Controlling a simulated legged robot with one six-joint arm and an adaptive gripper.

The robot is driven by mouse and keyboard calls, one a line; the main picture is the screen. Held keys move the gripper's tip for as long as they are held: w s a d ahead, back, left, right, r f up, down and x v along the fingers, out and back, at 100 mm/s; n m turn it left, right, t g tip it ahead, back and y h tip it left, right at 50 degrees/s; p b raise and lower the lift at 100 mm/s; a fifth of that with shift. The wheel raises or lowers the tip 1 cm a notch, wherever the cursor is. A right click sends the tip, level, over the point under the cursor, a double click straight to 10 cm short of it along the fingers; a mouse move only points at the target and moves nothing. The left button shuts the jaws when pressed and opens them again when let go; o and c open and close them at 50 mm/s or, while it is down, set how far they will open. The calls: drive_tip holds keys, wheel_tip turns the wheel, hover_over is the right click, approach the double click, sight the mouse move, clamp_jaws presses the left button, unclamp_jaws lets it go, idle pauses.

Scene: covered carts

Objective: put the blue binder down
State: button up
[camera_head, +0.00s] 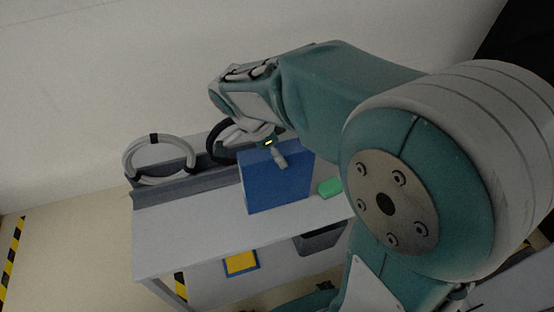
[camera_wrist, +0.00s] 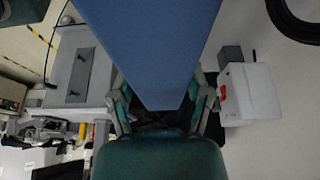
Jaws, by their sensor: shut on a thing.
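The blue binder (camera_head: 275,185) stands upright on or just above the light grey cart top (camera_head: 180,238) in the head view; I cannot tell if its lower edge touches. My gripper (camera_head: 278,158) is at the binder's upper edge, shut on it. In the wrist view the binder (camera_wrist: 150,50) fills the upper middle, between the two fingers of my gripper (camera_wrist: 160,105). My arm hides the right part of the cart in the head view.
A coiled grey cable (camera_head: 128,163) hangs at the cart's back left, with a dark ring (camera_head: 212,150) beside it. A green object (camera_head: 330,187) lies just right of the binder. The cart top left of the binder is clear. A dark bin (camera_head: 322,241) sits below.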

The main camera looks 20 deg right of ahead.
sight(277, 178)
drive_tip(key=shift+f, duration=1.55)
drive_tip(key=o, duration=1.3)
drive_tip(key=shift+o, duration=0.2)
